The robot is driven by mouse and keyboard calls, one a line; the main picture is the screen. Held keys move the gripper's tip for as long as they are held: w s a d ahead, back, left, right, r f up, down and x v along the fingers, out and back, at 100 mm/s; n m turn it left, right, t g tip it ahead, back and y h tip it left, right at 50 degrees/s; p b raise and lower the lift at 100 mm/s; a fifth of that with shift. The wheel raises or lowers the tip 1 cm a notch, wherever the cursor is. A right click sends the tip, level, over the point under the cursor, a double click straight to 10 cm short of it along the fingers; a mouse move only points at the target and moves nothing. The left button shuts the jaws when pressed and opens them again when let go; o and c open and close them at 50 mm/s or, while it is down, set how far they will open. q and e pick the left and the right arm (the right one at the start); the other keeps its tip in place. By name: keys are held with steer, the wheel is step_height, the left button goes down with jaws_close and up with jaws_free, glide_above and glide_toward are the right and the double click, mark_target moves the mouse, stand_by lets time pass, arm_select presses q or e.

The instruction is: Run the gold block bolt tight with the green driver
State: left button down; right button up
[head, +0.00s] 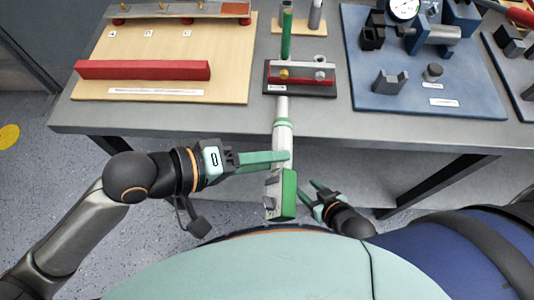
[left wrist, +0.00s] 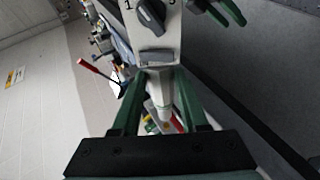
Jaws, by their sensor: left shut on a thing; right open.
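The green driver (head: 283,140), a white tool with green bands and a green end, is held across by my left gripper (head: 284,158), shut on its body. Its nose points away from me toward the small terminal block (head: 300,88), a dark base with a red and silver strip. The gold block bolt (head: 284,74) sits at the block's left; the nose appears below and apart from it. In the left wrist view the driver's dial end (left wrist: 151,18) shows between and beyond my green fingers (left wrist: 160,100). My right gripper (head: 319,192) is open and empty, just right of the driver's rear end.
A wooden board (head: 90,90) with a red bar (head: 143,70) lies left on the grey table (head: 230,118). A small stand (head: 262,27) holding a green rod (head: 287,35) is behind the block. A blue fixture board (head: 465,100) with a gauge (head: 404,9) lies right.

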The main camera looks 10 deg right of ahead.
mark_target(275, 125)
arm_select(q)
steer(key=shift+w+d+r+p, duration=0.1)
steer(key=shift+w+d+p, duration=0.2)
steer(key=shift+w, duration=0.55)
steer(key=shift+w+d+p, duration=0.15)
steer(key=shift+w+p, duration=0.1)
steer(key=shift+w, duration=0.55)
steer(key=shift+w+d+r+p, duration=0.1)
steer(key=shift+w+d+p, duration=0.2)
steer(key=shift+w, duration=0.55)
steer(key=shift+p, duration=0.3)
steer(key=shift+w+d, duration=0.2)
steer(key=shift+w, duration=0.65)
